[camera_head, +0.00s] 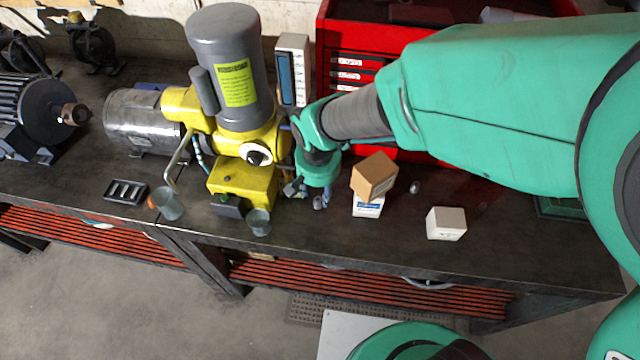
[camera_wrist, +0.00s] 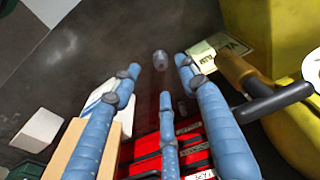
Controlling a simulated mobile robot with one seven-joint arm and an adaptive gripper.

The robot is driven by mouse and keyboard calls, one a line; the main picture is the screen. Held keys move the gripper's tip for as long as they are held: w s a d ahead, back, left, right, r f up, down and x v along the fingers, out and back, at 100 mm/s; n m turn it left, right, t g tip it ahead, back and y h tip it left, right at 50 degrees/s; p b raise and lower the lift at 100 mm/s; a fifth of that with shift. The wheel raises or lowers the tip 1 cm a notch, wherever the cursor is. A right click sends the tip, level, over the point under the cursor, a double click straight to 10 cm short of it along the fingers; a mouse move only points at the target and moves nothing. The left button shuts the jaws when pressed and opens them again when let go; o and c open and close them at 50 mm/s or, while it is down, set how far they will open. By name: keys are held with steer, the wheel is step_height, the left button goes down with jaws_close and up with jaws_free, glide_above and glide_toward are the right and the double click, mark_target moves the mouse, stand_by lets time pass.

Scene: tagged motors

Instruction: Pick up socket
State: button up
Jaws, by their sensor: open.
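A small grey metal socket (camera_wrist: 160,60) stands on the dark bench in the wrist view, just past my fingertips. It seems to be the small grey piece (camera_head: 318,202) below my gripper in the head view. My gripper (camera_head: 308,192) points down between the yellow motor and the cardboard box. In the wrist view my gripper (camera_wrist: 160,76) has its blue fingers spread, with nothing between them. A second small grey piece (camera_wrist: 182,107) lies nearer the red cabinet, partly beside a finger. Another small grey piece (camera_head: 414,187) lies right of the boxes in the head view.
The yellow motor (camera_head: 240,181) stands close left of my gripper. A cardboard box (camera_head: 374,177) sits on a white box (camera_head: 368,206) close right. A white box (camera_head: 446,223) stands farther right. The red cabinet (camera_head: 345,60) is behind. Bench front is mostly clear.

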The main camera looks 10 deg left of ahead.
mark_target(318, 200)
steer(key=shift+w+f, duration=0.15)
steer(key=shift+f, duration=0.75)
steer(key=shift+w+a+f+b, duration=0.15)
steer(key=shift+f+b, duration=0.15)
steer(key=shift+f, duration=0.55)
steer(key=shift+w+d+f+b, duration=0.1)
steer(key=shift+f+b, duration=0.2)
steer(key=shift+f, duration=0.55)
steer(key=shift+w+a+f+b, duration=0.15)
steer(key=shift+f+b, duration=0.15)
steer(key=shift+f, duration=0.55)
steer(key=shift+c, duration=0.3)
jaws_close()
